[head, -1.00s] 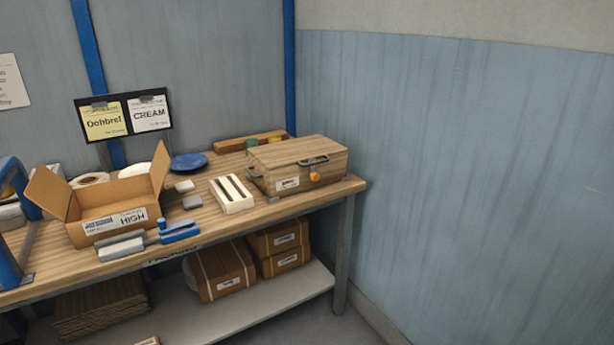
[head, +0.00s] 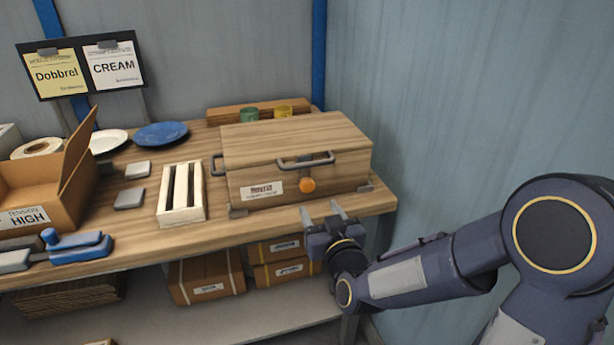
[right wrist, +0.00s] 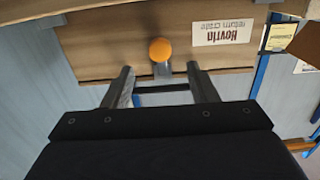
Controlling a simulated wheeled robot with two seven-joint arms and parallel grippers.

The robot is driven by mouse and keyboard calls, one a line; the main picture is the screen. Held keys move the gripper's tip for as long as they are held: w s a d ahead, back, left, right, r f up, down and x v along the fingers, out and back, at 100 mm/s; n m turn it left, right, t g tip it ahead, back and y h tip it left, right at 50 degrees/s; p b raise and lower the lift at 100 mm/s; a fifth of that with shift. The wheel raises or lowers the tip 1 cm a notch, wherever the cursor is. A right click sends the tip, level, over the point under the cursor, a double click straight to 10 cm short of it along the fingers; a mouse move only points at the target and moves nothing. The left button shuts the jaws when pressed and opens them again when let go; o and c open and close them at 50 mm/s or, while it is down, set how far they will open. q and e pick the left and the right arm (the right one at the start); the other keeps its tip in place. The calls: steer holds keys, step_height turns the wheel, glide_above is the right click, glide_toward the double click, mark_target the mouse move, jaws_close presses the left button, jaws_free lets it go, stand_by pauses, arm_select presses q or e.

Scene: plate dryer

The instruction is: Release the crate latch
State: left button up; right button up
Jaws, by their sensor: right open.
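The wooden crate (head: 345,172) stands closed on the right end of the workbench, with a metal handle (head: 305,163) and a label on its front. The latch shows as a round orange knob (head: 307,185) on the crate front. My right gripper (head: 322,214) is open and empty, just in front of and below the knob, pointing at the crate. In the right wrist view, the orange knob (right wrist: 160,49) lies just beyond and between the two spread fingertips (right wrist: 159,72), apart from them. My left gripper is not in view.
The wooden workbench (head: 130,240) carries a slatted white block (head: 181,193), a blue plate (head: 161,134), a white plate (head: 107,140) and an open cardboard box (head: 30,195) to the left. A blue wall (head: 460,110) stands close on the right. Boxes sit on the shelf below.

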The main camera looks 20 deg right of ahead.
mark_target(309, 189)
steer(key=w+p, duration=0.1)
steer(key=w, duration=0.7)
steer(key=shift+w+a, duration=0.15)
steer(key=shift+w, duration=0.2)
